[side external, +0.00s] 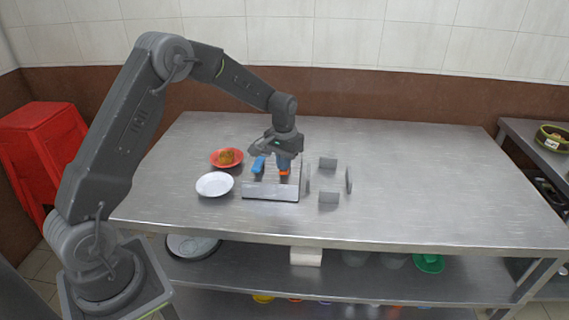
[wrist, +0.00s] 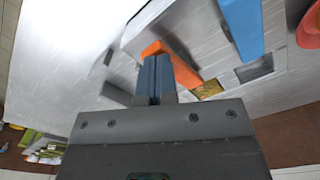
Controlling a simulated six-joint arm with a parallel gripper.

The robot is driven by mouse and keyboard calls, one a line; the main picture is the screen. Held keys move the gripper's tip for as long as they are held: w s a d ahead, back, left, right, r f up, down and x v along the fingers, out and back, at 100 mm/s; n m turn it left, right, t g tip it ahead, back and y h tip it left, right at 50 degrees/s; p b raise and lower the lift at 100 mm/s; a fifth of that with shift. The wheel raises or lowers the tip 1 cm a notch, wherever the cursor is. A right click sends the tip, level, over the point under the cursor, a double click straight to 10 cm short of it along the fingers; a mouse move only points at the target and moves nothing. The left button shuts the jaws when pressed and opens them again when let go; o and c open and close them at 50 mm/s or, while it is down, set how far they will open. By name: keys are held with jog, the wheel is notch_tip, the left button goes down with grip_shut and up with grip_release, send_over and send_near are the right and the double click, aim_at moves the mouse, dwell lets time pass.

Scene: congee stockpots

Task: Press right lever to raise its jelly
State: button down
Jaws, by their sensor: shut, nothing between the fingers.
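A grey metal fixture (side external: 270,193) with two levers stands on the table. The blue lever (side external: 259,164) is on the left in the side view and slopes upward; it also shows in the wrist view (wrist: 241,28). The orange lever (side external: 284,174) is on the right, partly hidden by my gripper (side external: 284,163). In the wrist view my shut, empty fingers (wrist: 154,72) stand right over the orange lever (wrist: 184,70), seemingly touching it. A yellow piece (wrist: 208,89), possibly a jelly, shows beside a slot at the orange lever's end.
A white plate (side external: 215,184) and a red plate (side external: 221,163) with orange-brown food lie left of the fixture. Several grey blocks (side external: 328,197) stand close on its right. The table's right half (side external: 440,190) is clear.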

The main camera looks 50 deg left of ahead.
jog(key=shift+f, duration=0.7)
dwell(0.4)
jog(key=shift+r, duration=4.05)
